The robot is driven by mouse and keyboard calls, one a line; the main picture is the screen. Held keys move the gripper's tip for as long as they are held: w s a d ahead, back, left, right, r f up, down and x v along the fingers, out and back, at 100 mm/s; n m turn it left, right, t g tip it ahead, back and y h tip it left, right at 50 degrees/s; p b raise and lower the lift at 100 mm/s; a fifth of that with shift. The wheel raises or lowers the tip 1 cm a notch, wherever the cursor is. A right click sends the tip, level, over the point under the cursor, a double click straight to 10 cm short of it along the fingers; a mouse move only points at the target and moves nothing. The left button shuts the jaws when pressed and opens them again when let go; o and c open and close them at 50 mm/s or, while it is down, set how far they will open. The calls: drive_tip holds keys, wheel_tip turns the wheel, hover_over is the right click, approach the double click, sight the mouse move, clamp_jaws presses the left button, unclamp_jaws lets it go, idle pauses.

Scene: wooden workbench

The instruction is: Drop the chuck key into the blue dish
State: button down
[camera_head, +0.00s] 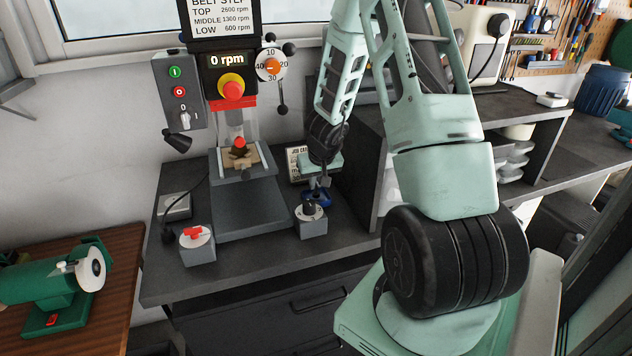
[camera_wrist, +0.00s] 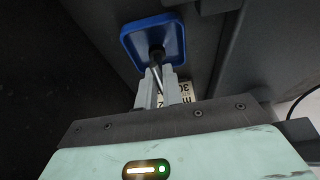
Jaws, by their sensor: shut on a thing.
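My gripper (camera_head: 323,183) points down over the blue dish (camera_head: 319,199) on the dark bench top, right of the drill press. In the wrist view my gripper (camera_wrist: 158,88) is shut on the chuck key (camera_wrist: 157,55), whose dark end and thin metal shaft show between the fingers. The key overlaps the blue square dish (camera_wrist: 133,42) in that view. I cannot tell the height of the key over the dish. The key is too small to make out in the head view.
The drill press (camera_head: 245,205) stands left of my gripper, its display at 0 rpm. Two small grey blocks stand at the front: one with a red piece (camera_head: 198,250), one with a dark piece (camera_head: 312,227). A printed card (camera_head: 296,164) stands behind the dish. A grey cabinet (camera_head: 366,170) is close on the right.

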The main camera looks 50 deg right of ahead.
drive_tip(key=shift+f, duration=0.35)
drive_tip(key=c, duration=1.5)
unclamp_jaws()
drive_tip(key=shift+c, duration=0.2)
drive_tip(key=shift+r, duration=0.1)
